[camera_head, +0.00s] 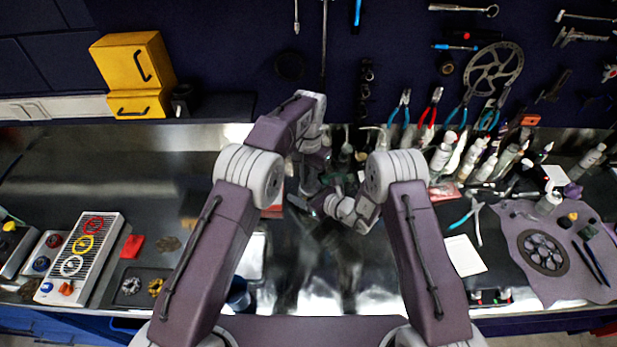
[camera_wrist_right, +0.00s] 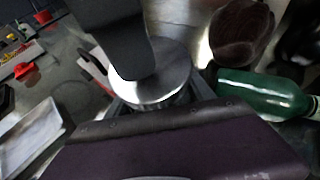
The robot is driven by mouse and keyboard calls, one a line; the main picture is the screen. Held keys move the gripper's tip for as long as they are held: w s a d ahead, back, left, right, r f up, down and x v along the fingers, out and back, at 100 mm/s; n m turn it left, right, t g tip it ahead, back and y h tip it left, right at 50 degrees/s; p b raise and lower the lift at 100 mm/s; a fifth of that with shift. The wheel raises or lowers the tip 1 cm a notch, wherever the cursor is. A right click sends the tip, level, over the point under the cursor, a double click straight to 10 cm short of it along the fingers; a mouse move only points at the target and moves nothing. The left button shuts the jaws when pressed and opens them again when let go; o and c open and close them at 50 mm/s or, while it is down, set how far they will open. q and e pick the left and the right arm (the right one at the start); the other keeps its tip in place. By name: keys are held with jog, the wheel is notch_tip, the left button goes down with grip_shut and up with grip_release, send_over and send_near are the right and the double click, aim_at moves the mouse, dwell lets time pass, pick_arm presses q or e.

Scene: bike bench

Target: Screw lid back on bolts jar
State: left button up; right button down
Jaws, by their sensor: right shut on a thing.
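A round, shiny silver lid (camera_wrist_right: 172,82) sits close in front of my right wrist camera, flat face up, with a short cylindrical side below it. My right gripper (camera_head: 312,203) is shut on this lidded piece at the middle of the bench. How much of a jar is below the lid is hidden. A dark, broad finger-like part lies across the lid from above in the right wrist view; I cannot tell whose it is. My left gripper (camera_head: 311,182) hangs down close to the right one. Its jaws are too small and overlapped to read.
A green bottle (camera_wrist_right: 255,92) lies right beside the lid in the wrist view. Several bottles (camera_head: 475,155) crowd the back right. The front middle of the bench is mostly bare.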

aim_at(309, 195)
jog(key=shift+w+r, duration=0.1)
jog(key=shift+r, duration=0.1)
pick_arm(q)
jog(key=shift+r, duration=2)
pick_arm(e)
jog(key=shift+c, duration=1.4)
grip_release()
pick_arm(q)
notch_tip(309, 195, down, 2)
jog(key=shift+f+b, duration=0.1)
jog(key=shift+b, duration=0.95)
pick_arm(e)
jog(key=v, duration=0.9)
jog(key=shift+f, duration=0.1)
pick_arm(q)
jog(key=shift+s, duration=0.1)
pick_arm(e)
jog(key=shift+d, duration=0.1)
